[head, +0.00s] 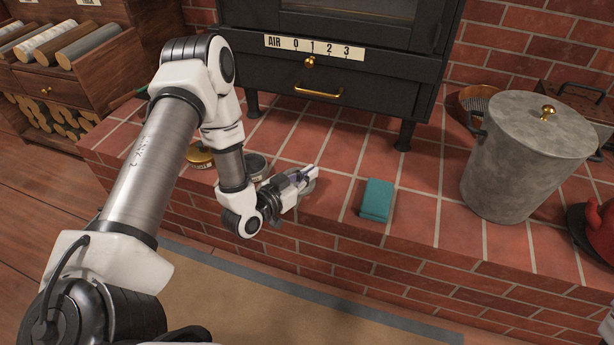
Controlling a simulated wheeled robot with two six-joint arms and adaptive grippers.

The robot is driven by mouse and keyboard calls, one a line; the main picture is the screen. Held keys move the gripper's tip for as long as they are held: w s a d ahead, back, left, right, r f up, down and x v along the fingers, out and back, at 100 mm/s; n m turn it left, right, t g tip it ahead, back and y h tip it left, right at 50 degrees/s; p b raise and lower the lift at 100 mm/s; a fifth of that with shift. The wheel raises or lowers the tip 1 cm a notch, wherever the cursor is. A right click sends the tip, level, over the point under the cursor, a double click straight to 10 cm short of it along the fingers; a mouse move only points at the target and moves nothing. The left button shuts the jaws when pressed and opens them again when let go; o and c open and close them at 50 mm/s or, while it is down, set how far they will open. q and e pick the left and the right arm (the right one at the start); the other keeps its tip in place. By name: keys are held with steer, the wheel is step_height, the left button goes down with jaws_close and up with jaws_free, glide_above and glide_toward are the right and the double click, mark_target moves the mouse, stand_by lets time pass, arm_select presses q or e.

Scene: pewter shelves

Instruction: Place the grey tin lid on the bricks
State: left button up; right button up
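My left gripper (306,178) is low over the front part of the red brick hearth (335,205), left of the teal block. A small rounded grey edge, apparently the grey tin lid (309,187), shows at its fingertips; the fingers hide most of it. I cannot tell whether the fingers grip it or whether it touches the bricks. A grey tin (257,168) stands on the bricks just behind my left wrist, partly hidden, and its top looks dark and open. My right gripper is out of view.
A brass-coloured tin (198,158) stands left of the grey tin, partly behind my arm. A teal block (377,200) lies right of the gripper. A large lidded grey bin (520,160) stands farther right. The black stove (345,75) rises behind.

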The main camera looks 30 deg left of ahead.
arm_select(q)
steer(key=o, duration=1.3)
steer(key=shift+s+a+f, duration=0.2)
steer(key=shift+a+f, duration=0.05)
steer(key=shift+f, duration=0.45)
steer(key=shift+a+f, duration=0.15)
steer(key=shift+f, duration=0.05)
steer(key=shift+r, duration=0.1)
steer(key=shift+s+r, duration=0.1)
steer(key=shift+s, duration=0.05)
steer(key=s+p, duration=0.1)
steer(key=s, duration=0.2)
steer(key=s+a+r+p, duration=0.1)
steer(key=s+p, duration=0.1)
steer(key=s, duration=0.2)
steer(key=s+r+p, duration=0.1)
steer(key=s+p, duration=0.1)
steer(key=s, duration=0.2)
steer(key=shift+a, duration=0.3)
steer(key=shift+s+f, duration=0.1)
